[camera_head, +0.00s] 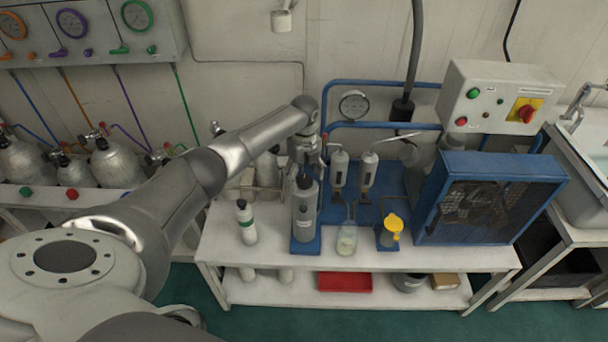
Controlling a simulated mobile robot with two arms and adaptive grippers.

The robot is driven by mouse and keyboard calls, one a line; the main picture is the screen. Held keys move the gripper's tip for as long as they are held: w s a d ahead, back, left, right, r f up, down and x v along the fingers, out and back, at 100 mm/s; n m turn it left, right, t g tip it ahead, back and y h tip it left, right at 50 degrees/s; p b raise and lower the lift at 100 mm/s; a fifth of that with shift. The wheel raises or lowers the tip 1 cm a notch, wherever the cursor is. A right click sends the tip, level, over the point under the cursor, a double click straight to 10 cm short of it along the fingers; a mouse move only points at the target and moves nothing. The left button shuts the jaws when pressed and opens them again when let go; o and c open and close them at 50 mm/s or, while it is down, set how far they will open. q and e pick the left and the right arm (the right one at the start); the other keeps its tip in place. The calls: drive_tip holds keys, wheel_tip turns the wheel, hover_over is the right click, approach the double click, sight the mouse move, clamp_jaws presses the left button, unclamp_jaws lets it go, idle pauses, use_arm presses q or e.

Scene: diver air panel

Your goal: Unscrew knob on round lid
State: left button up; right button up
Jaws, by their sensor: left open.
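My left gripper (305,165) points down over the top of a grey cylinder (305,217) on a blue base, in the middle of the white bench. The gripper is open. Its fingers are at the cylinder's top, and I cannot tell whether they touch it. The round lid and its knob cannot be made out clearly; the gripper hides part of the cylinder's top. My right gripper is not in view.
A white bottle with a green band (246,222) stands to the left. A glass jar (347,239) and a yellow-topped container (391,228) stand to the right, then a blue fan housing (540,168). The bench (440,259) is clear along its front right edge.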

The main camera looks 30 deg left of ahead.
use_arm(q)
drive_tip(key=shift+f, duration=0.3)
drive_tip(key=c, duration=1)
